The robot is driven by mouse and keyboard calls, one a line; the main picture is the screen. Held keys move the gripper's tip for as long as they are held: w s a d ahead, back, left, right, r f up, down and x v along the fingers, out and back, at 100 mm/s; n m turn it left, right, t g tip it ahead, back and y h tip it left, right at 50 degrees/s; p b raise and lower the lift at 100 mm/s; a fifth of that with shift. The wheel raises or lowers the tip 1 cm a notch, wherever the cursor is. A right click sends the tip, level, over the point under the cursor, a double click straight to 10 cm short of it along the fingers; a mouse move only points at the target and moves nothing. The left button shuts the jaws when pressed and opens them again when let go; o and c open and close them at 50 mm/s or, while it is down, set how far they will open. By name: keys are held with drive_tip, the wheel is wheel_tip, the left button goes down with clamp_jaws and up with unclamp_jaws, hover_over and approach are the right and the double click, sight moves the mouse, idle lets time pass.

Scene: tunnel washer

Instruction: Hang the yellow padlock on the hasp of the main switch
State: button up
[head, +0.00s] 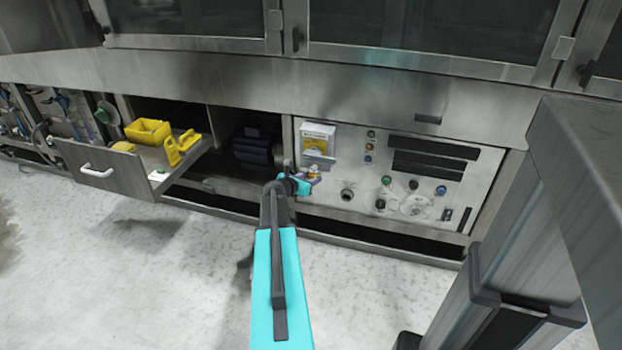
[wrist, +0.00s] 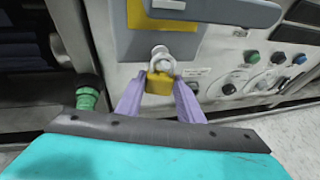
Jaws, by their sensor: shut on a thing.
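The main switch (head: 318,141) is a yellow and grey box at the left end of the control panel. In the wrist view its grey lever (wrist: 225,11) and yellow plate stand at the top. A small light hasp (wrist: 160,49) sits below the plate. My gripper (wrist: 160,92) is shut on the yellow padlock (wrist: 159,86), with a purple finger on each side of its body. The padlock is upright, its silver shackle up at the hasp. I cannot tell whether the shackle passes through it. In the head view my gripper (head: 308,178) is just below the switch.
An open drawer (head: 90,168) with a yellow bin (head: 148,131) and yellow items (head: 182,147) juts out at the left. A dark open bay lies between drawer and panel. Buttons and knobs (head: 386,181) are right of the switch. The floor in front is clear.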

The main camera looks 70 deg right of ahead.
drive_tip(key=o, duration=1.2)
drive_tip(key=shift+a, duration=0.1)
drive_tip(key=p+v, duration=0.2)
drive_tip(key=v, duration=1.1)
drive_tip(key=shift+w+a+r, duration=0.1)
drive_tip(key=shift+a+r, duration=0.05)
drive_tip(key=shift+a, duration=0.15)
